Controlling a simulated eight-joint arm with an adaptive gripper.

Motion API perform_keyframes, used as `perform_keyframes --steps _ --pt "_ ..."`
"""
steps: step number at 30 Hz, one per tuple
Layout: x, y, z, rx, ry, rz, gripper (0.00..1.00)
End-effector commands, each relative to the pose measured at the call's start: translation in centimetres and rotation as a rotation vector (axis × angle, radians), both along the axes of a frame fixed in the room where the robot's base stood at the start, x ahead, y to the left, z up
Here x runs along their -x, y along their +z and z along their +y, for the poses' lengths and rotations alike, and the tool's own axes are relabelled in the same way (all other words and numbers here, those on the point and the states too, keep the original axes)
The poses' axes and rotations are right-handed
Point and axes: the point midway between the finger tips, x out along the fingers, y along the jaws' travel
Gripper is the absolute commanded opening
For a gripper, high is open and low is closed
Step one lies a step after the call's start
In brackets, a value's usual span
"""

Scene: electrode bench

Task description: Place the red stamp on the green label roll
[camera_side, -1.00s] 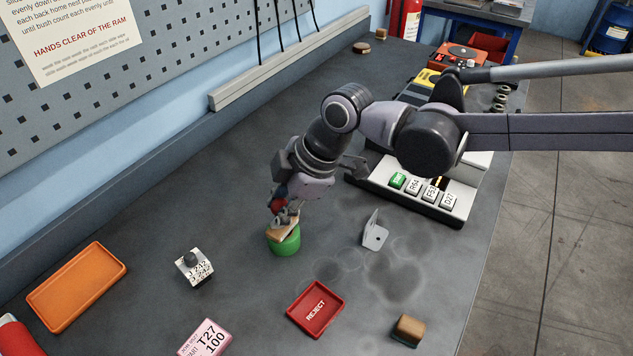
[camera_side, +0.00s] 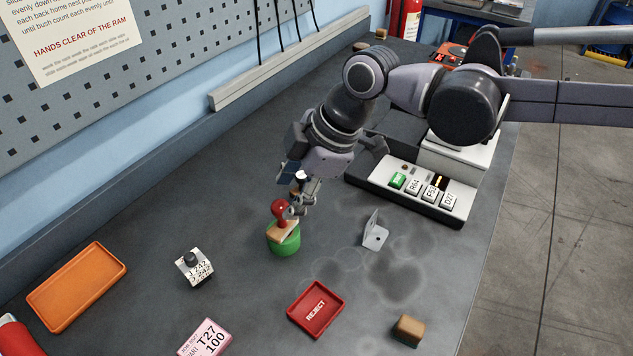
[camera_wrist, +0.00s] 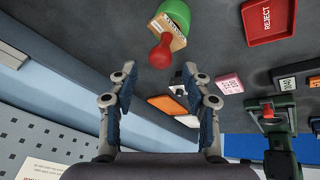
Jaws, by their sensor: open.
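The red stamp (camera_side: 279,210) has a red knob handle on a wooden block and rests on top of the green label roll (camera_side: 285,245). In the wrist view the red knob (camera_wrist: 161,54) points toward the camera, with the wooden block on the green roll (camera_wrist: 176,14) behind it. My gripper (camera_side: 298,205) is just up and to the right of the stamp in the side view. In the wrist view its fingers (camera_wrist: 162,82) are spread apart with nothing between them, and the stamp is beyond their tips.
A red REJECT tray (camera_side: 315,308), a metal bracket (camera_side: 375,234), a white cube-like block (camera_side: 194,268) and an orange tray (camera_side: 78,286) lie around the roll. A wooden block (camera_side: 408,329) and pink card (camera_side: 205,340) are nearer the front. A button panel (camera_side: 420,190) stands behind, right.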

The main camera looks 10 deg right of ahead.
Motion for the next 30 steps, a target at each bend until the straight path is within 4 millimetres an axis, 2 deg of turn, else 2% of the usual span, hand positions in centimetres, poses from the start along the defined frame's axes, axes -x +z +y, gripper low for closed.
perform_keyframes --steps 3,9,14,17,20,23,24,30 --pt "0.5 2.3 -1.0 0.0 -0.001 0.0 0.49" --pt "1.1 4.9 -2.1 0.0 -0.002 0.001 0.49" --pt "1.3 6.0 -2.7 -0.001 -0.005 0.001 0.49" --pt "1.1 6.3 -4.3 -0.005 -0.05 0.003 0.49" --pt "0.6 6.7 -8.1 -0.021 -0.165 0.008 0.49" --pt "0.4 6.8 -13.4 -0.047 -0.336 0.017 0.49" --pt "0.5 6.7 -15.7 -0.059 -0.412 0.019 0.49" --pt "2.5 5.5 -26.2 -0.134 -0.784 0.026 0.49"
